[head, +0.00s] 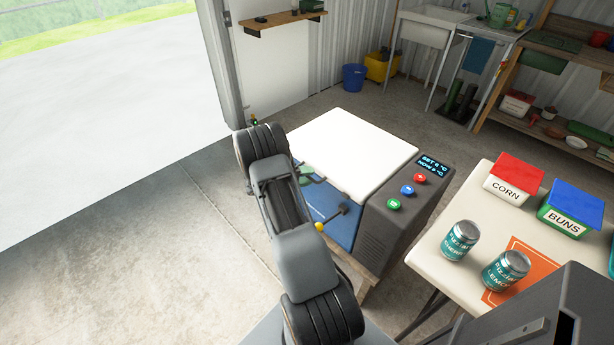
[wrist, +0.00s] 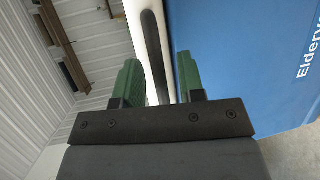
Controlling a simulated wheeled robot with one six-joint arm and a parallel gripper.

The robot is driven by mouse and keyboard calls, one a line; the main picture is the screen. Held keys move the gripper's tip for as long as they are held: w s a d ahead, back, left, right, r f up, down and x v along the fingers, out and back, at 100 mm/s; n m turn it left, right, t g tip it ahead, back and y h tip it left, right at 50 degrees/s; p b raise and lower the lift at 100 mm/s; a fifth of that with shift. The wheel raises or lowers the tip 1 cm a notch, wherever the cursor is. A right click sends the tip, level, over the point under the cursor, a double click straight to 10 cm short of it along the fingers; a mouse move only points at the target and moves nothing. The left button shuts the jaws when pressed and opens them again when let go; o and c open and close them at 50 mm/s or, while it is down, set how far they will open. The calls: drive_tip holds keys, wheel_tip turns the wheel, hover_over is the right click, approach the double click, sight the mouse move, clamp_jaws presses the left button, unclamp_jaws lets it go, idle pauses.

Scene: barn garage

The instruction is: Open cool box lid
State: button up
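The cool box has a white lid (head: 350,150), which lies flat and closed on a blue body (head: 330,210). In the wrist view the lid's white edge (wrist: 134,14) and a dark strip (wrist: 154,50) along it, perhaps its handle or grip, run beside the blue front (wrist: 235,60). My gripper (wrist: 160,75) has its two green fingers apart, with the dark strip appearing between them. I cannot tell whether they touch it. In the head view my gripper (head: 305,175) is at the box's front, mostly hidden behind my arm.
A grey control unit (head: 405,215) with buttons and a display adjoins the box's right side. Further right a table (head: 440,265) holds cans and boxes marked corn (head: 513,177) and buns (head: 572,209). A shelf (head: 282,20) hangs on the back wall. Floor at left is clear.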

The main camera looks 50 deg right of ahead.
drive_tip(key=shift+c, duration=0.2)
clamp_jaws()
idle(0.5)
